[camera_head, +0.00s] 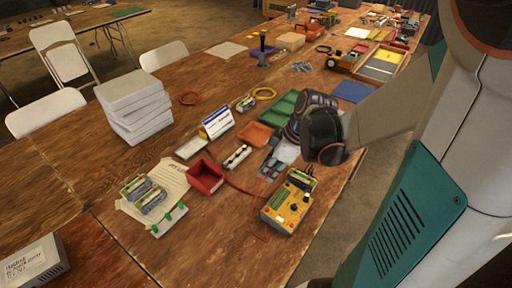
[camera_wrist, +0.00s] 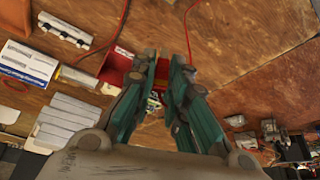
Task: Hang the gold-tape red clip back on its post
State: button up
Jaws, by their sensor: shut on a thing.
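My gripper (camera_head: 272,168) is low over the table between the red bin and the yellow meter. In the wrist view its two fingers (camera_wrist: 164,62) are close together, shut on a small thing. In the head view a red lead (camera_head: 255,226) loops from the yellow meter (camera_head: 286,208) up towards my gripper. Green upright posts (camera_head: 183,205) stand on a pale board by the batteries; I cannot tell which post is the clip's.
An open red bin (camera_head: 205,177) is left of my gripper, with a battery holder (camera_head: 238,156) and a blue-white box (camera_head: 216,122) behind. Orange (camera_head: 255,136) and green trays are beyond. A white stack (camera_head: 134,106) stands far left.

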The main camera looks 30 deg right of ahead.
notch_tip(320, 180, down, 8)
jog(key=b, duration=0.6)
jog(key=shift+f, duration=0.15)
jog(key=shift+f+b, duration=2.3)
jog(key=shift+f, duration=1.1)
jog(key=shift+f, duration=0.2)
jog(key=o, duration=0.9)
jog(key=shift+c, duration=0.2)
jog(key=shift+o, duration=1.1)
